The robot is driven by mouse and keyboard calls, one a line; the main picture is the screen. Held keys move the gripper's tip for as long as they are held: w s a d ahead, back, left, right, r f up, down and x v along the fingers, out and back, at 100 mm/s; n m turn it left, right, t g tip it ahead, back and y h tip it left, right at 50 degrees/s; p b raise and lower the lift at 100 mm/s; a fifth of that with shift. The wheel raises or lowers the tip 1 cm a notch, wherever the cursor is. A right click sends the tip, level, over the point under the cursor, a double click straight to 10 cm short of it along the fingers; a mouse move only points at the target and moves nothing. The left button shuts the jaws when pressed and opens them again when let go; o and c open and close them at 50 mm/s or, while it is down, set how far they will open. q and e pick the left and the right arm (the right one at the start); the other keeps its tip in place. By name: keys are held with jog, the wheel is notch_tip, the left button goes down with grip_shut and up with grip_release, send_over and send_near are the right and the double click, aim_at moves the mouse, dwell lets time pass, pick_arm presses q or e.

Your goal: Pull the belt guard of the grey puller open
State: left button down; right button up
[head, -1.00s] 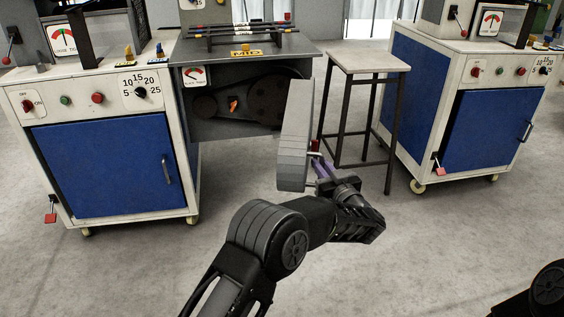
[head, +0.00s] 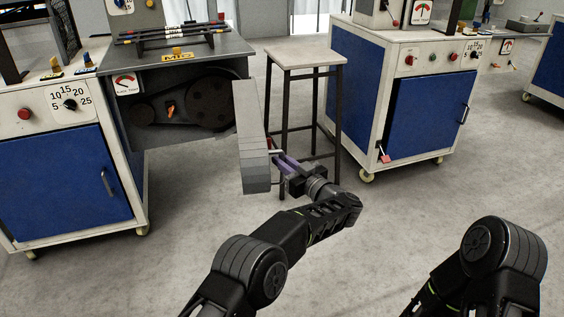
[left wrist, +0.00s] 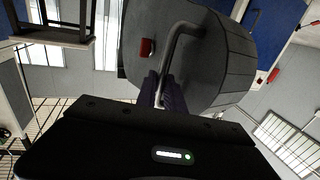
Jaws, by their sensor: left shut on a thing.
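The grey puller (head: 185,60) stands at the upper left in the head view. Its belt guard (head: 252,135) is swung out from the front, and the dark belt and pulleys (head: 208,102) behind it are exposed. In the left wrist view the guard (left wrist: 215,65) fills the upper middle, with a bent bar handle (left wrist: 172,55) and a red part (left wrist: 147,48) on it. My left gripper (head: 283,164) is shut on the handle at the guard's outer side. My right arm shows at the lower right in the head view, but its gripper is out of view.
A tall stool (head: 305,58) with dark legs stands just behind and right of the guard. A white cabinet with a blue door (head: 62,180) is at left, another (head: 425,110) at right. The floor (head: 400,195) in front is clear.

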pick_arm(q)
jog(key=c, duration=1.5)
grip_release()
jog(key=shift+w+a, duration=0.1)
jog(key=shift+a, duration=0.05)
jog(key=shift+o, duration=0.2)
jog(key=p+v, duration=0.2)
jog(key=v, duration=0.6)
jog(key=shift+w, duration=0.1)
